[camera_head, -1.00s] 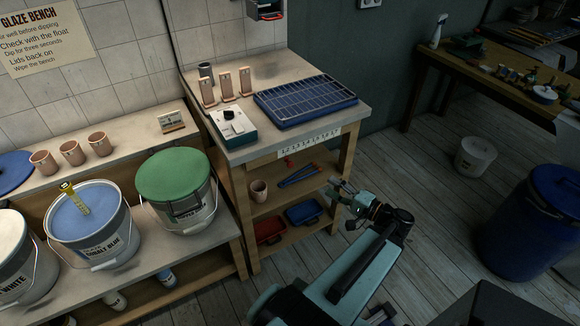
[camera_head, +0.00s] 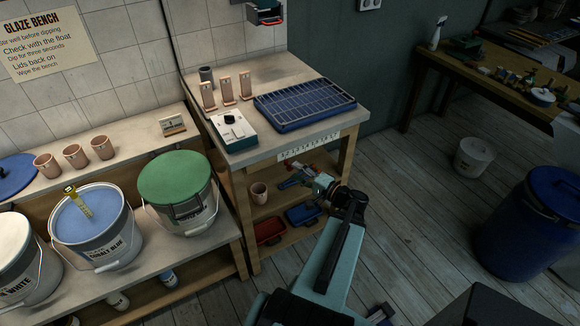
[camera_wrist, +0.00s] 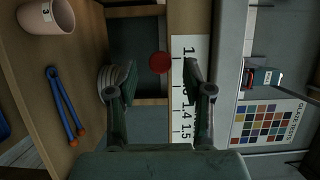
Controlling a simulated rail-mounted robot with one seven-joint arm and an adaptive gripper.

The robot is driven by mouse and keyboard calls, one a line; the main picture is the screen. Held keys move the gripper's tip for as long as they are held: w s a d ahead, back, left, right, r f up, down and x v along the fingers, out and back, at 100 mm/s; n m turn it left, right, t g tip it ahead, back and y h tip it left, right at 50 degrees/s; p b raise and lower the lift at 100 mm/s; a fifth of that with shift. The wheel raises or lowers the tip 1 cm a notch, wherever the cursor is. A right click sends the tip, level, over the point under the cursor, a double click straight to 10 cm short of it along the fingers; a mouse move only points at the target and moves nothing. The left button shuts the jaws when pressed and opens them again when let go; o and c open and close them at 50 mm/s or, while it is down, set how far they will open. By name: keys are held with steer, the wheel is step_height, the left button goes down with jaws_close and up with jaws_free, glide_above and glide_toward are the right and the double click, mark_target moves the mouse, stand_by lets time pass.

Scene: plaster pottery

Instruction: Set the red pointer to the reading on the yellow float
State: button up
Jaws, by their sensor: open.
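The red pointer shows as a round red knob (camera_wrist: 159,63) beside the white numbered scale (camera_wrist: 190,118) in the wrist view. In the head view the scale strip (camera_head: 310,145) runs along the bench's front edge, and a small red spot (camera_head: 290,166) shows just below it. My gripper (camera_wrist: 159,68) is open, with one finger on each side of the knob; contact cannot be told. My right finger covers part of the scale; 1.4 and 1.5 are legible.
Blue-handled tongs (camera_wrist: 66,104) and a cup (camera_wrist: 46,16) are on the shelf beneath. Above the scale, the bench holds a blue grid tray (camera_head: 304,104) and a white-topped box (camera_head: 233,131). The floor at right is open before the blue barrel (camera_head: 535,215).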

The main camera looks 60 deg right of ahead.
mark_target(291, 169)
steer(key=shift+w+d+p, duration=0.1)
steer(key=shift+w+p, duration=0.2)
steer(key=shift+w, duration=1.5)
jaws_close()
